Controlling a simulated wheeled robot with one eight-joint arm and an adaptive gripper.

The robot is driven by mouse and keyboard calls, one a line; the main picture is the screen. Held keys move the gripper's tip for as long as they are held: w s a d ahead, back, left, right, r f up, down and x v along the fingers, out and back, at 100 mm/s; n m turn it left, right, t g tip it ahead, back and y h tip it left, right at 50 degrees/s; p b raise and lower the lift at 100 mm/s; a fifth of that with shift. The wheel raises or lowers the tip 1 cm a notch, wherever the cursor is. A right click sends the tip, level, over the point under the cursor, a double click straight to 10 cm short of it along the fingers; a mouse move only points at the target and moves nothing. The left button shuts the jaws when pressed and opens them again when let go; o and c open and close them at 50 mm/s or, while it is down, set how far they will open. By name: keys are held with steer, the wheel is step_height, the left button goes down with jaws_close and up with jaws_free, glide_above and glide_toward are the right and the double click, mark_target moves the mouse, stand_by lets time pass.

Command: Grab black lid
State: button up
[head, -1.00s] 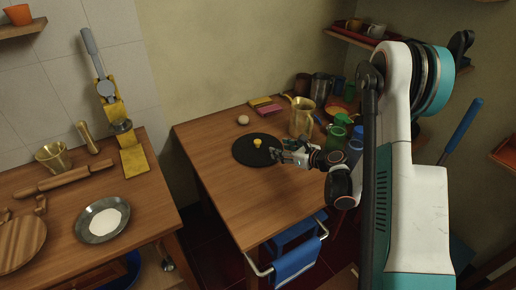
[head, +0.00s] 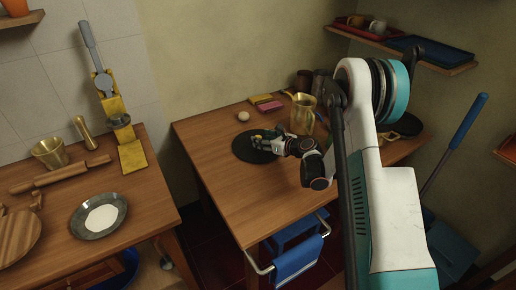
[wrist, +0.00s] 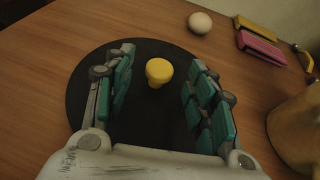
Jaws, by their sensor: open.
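The black lid (head: 242,150) is a flat round disc lying on the wooden table against the far wall. It also fills the middle of the wrist view (wrist: 160,52), with a yellow knob (wrist: 158,71) standing up at its centre. My gripper (head: 262,138) is low over the lid. In the wrist view my gripper (wrist: 157,85) is open, with one finger on each side of the knob and clear gaps to both. Nothing is between the fingers but the knob. In the head view the fingers partly hide the knob.
A brass pitcher (head: 302,115) stands close to the right of my gripper. The table's front part (head: 240,200) is clear.

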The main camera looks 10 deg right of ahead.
steer(key=shift+x, duration=1.1)
jaws_close()
steer(key=shift+r, duration=0.1)
